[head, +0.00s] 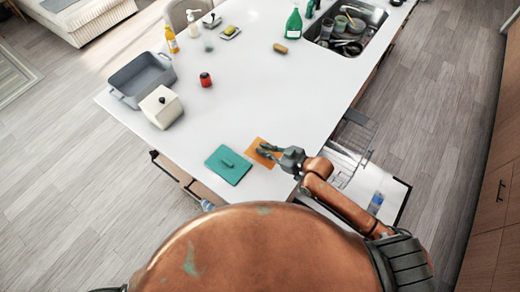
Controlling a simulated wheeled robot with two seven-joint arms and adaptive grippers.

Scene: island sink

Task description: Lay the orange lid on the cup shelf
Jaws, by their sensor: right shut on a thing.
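The orange lid (261,145) is a flat square on the white island counter, near its front edge. My right gripper (266,151) reaches over it from the right and is shut on it; the fingers hide part of the lid. Whether the lid is lifted off the counter is too small to tell. An open rack or shelf (348,162) with pale items sits low at the right side of the island, partly hidden by my right arm; I cannot tell if it is the cup shelf. My left gripper is not in view.
A teal lid (228,165) lies just left of the orange one. A grey bin (142,78), a cream box (161,106) and a red can (205,79) stand further left. The sink (346,28) full of dishes is at the back right. The counter's middle is clear.

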